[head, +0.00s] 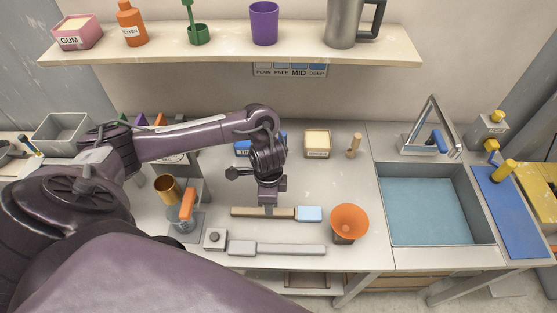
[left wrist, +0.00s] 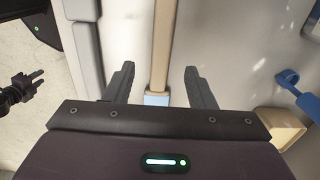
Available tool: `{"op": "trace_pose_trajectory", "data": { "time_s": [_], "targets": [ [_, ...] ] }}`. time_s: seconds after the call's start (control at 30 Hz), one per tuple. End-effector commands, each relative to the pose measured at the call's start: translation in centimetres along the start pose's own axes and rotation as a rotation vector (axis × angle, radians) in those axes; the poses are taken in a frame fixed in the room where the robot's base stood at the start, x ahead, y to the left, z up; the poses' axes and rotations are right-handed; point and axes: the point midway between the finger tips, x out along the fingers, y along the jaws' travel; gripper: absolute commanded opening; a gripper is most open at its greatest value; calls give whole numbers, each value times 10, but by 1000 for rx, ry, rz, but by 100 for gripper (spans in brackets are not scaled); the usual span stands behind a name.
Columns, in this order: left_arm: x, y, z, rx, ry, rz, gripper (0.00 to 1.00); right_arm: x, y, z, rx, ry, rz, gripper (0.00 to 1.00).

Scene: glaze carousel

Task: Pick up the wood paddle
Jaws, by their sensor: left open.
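The wood paddle (head: 278,212) lies flat on the worktop, with a tan wooden shaft and a pale blue block at its right end. My left gripper (head: 268,203) points down over the shaft, just left of the blue end. In the left wrist view the paddle's shaft (left wrist: 160,45) runs between the two open fingers of my left gripper (left wrist: 159,75), with a gap on each side. The blue end is partly hidden by the gripper body. A dark gripper, apparently my right (left wrist: 27,86), shows small at the left edge of the left wrist view.
A grey bar-shaped tool (head: 285,249) lies in front of the paddle, beside a small box with a knob (head: 214,238). A sponge-like block (head: 317,143) is behind. The sink (head: 430,208) is at right.

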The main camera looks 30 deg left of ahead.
Motion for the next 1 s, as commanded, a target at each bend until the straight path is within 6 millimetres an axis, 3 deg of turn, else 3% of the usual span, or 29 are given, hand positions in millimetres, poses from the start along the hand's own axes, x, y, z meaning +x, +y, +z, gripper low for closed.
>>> {"op": "trace_pose_trajectory", "data": {
  "time_s": [0.1, 0.23, 0.5, 0.77, 1.0],
  "targets": [
    [19, 2, -1, -1, 1, 5, 50, 10, -3, 19, 0, -25, -4, 36],
    [35, 1, -3, -1, 3, 4, 50, 18, -4, 28, 0, -37, -5, 36],
    [66, -1, -5, 0, 2, 2, 50, 18, -2, 12, 0, -15, -3, 36],
    [68, -2, -5, 2, 3, -1, 50, 18, -2, 8, 0, -8, -2, 36],
    [68, -2, -5, 2, 3, -1, 20, 18, -2, 11, 0, -12, -3, 36]
  ]
}}
